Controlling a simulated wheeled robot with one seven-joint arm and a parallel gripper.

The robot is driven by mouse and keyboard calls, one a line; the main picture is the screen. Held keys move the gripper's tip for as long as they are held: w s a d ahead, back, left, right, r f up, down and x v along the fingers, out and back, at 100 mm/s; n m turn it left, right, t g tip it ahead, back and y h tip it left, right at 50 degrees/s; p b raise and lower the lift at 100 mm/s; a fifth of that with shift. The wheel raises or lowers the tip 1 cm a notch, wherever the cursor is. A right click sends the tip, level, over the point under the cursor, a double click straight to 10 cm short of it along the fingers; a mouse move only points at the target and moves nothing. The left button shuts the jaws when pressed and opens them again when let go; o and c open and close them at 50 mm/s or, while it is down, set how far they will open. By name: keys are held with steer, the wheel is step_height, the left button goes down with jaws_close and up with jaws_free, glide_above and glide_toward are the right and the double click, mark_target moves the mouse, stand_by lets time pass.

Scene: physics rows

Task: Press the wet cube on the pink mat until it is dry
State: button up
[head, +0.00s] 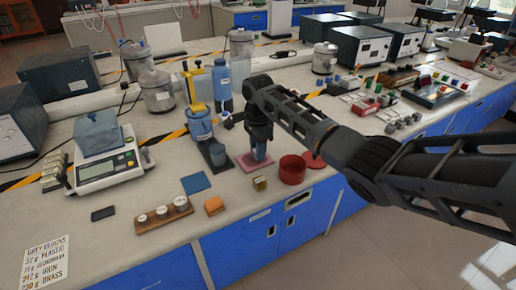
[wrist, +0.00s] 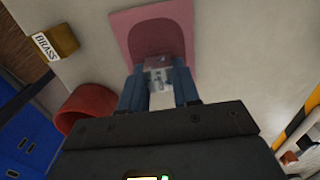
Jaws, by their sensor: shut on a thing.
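The pink mat (head: 242,166) lies on the bench below my gripper (head: 260,155). In the wrist view the mat (wrist: 122,30) has a darker, wet-looking patch in its middle. My gripper (wrist: 158,92) is shut on a small greyish cube (wrist: 157,64), which sits between the fingertips over the dark patch. The fingers hide the cube in the head view. I cannot tell whether the cube touches the mat.
A brass block (head: 260,183) and a red bowl (head: 292,170) stand close in front of the mat. A blue square (head: 196,183) lies farther left.

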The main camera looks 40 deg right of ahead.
steer(key=shift+s+f+p, duration=0.2)
steer(key=shift+f+p, duration=0.15)
steer(key=shift+f, duration=0.2)
stand_by(1.9)
steer(key=shift+r, duration=0.1)
steer(key=shift+d+r+p, duration=0.25)
steer(key=shift+r+p, duration=0.55)
steer(key=shift+p, duration=0.1)
steer(key=shift+w, duration=0.1)
steer(key=shift+r, duration=0.1)
step_height(320, 180, up, 3)
steer(key=p, duration=0.3)
steer(key=shift+r+p, duration=0.4)
steer(key=shift+r, duration=0.55)
steer(key=shift+w, duration=0.1)
stand_by(0.5)
